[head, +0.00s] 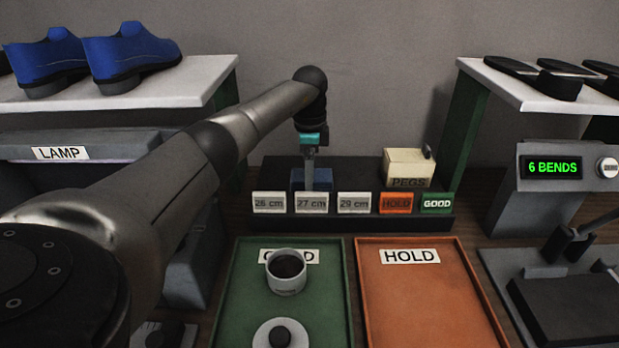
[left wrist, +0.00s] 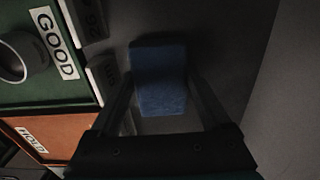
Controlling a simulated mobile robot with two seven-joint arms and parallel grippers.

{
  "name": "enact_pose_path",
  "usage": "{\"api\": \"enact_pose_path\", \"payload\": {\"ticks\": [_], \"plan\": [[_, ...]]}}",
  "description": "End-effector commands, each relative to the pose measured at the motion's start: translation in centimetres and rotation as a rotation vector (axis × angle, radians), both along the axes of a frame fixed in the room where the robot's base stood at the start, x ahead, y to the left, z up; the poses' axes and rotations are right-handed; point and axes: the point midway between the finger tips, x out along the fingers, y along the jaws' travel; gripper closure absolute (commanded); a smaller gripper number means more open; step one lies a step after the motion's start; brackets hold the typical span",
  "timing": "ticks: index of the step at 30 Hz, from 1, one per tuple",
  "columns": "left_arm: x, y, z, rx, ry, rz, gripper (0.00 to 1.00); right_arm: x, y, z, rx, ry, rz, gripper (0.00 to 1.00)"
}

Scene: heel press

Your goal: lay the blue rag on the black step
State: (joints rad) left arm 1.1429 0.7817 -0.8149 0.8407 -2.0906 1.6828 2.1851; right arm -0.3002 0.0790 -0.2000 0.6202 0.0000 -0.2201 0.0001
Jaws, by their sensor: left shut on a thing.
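The blue rag (head: 325,178) is a small dark-blue block-like piece at the black step (head: 352,170), behind the 27 cm label. My left gripper (head: 309,180) points down at it and is shut on it. In the left wrist view the blue rag (left wrist: 158,85) sits between the two fingers of my left gripper (left wrist: 160,100). The gripper hides part of the rag in the head view. I cannot tell whether the rag's underside touches the step. My right gripper is not in view.
A cream PEGS box (head: 408,167) stands on the step at the right. Size, HOLD and GOOD labels line its front. A green tray (head: 240,300) holding a cup (head: 287,284) and an orange HOLD tray (head: 420,305) lie in front. Shelves with shoes (head: 130,52) flank both sides.

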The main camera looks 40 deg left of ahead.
Motion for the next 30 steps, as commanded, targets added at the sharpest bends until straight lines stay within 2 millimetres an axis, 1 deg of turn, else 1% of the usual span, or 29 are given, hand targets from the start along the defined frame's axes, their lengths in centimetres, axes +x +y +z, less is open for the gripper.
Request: {"api": "enact_pose_path", "payload": {"ticks": [1, 2, 8, 12, 13, 17, 18, 26, 29, 30], "plan": [[0.0, 0.0, -0.5, 0.0, 0.0, 0.0, 0.72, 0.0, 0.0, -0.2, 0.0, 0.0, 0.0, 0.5], [0.0, 0.0, -0.6, 0.0, -0.001, 0.0, 0.72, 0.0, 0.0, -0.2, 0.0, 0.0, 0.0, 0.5], [0.0, 0.0, -0.5, 0.001, -0.002, 0.0, 0.72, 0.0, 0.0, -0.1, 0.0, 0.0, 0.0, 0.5], [0.0, 0.0, -0.8, 0.0, -0.001, 0.0, 0.72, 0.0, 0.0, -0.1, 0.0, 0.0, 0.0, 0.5], [0.0, 0.0, -0.8, 0.0, -0.001, 0.0, 0.17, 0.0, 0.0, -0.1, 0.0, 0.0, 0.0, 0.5], [0.0, 0.0, -0.8, 0.0, -0.001, 0.0, 0.02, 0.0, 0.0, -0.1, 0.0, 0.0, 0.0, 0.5], [0.0, 0.0, -0.8, 0.0, -0.001, 0.0, 0.0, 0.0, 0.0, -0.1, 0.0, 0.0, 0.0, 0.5], [0.0, 0.0, -0.6, 0.001, -0.002, -0.001, 0.0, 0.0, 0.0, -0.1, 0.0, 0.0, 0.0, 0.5], [0.1, 0.0, 0.5, 0.0, -0.004, -0.001, 0.0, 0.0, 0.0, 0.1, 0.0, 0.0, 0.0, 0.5], [0.1, 0.0, 1.1, 0.001, -0.004, -0.001, 0.0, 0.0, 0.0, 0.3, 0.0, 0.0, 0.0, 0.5]]}}
